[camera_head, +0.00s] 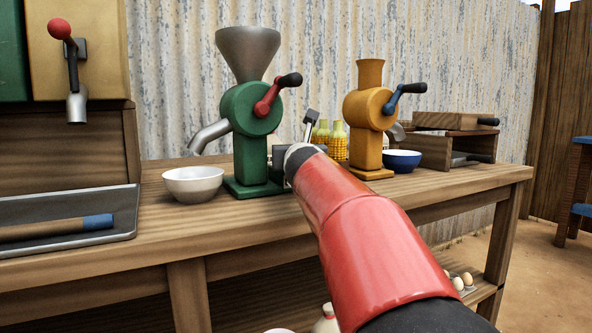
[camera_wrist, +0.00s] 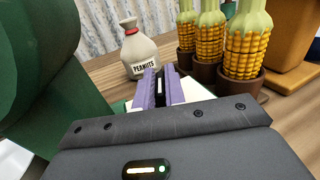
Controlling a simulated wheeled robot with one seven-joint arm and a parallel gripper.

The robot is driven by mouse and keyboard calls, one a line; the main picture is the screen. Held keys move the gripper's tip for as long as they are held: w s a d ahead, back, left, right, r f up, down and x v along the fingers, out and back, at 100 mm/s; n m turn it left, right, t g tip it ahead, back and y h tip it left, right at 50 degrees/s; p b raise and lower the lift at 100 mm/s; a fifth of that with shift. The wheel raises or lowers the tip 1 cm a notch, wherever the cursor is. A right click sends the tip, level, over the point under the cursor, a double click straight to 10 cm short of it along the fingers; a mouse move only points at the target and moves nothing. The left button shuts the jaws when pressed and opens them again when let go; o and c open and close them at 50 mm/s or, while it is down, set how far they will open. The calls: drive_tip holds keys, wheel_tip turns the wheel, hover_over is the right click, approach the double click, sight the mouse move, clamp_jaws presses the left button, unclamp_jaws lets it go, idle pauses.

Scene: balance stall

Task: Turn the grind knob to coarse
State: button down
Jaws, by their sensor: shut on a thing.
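A green grinder (camera_head: 250,130) with a grey funnel and a red crank (camera_head: 267,100) stands on the counter. Its green body (camera_wrist: 50,70) fills the left of the wrist view. My gripper (camera_wrist: 160,85) is beside the grinder, its purple fingers close together on a small dark piece. I cannot make out whether that piece is the grind knob or which setting it has. In the head view my red arm hides the fingers and that side of the grinder.
An orange grinder (camera_head: 369,115) with a blue crank stands to the right, with a blue bowl (camera_head: 402,160) nearby. A white bowl (camera_head: 193,184) is under the green grinder's spout. A peanuts sack (camera_wrist: 140,52) and potted corn cobs (camera_wrist: 243,45) stand close to my fingers.

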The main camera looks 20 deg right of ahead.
drive_tip(key=shift+h+b, duration=0.3)
drive_tip(key=c, duration=1.5)
unclamp_jaws()
drive_tip(key=shift+o, duration=0.2)
drive_tip(key=shift+s+a, duration=0.1)
drive_tip(key=shift+v, duration=3.8)
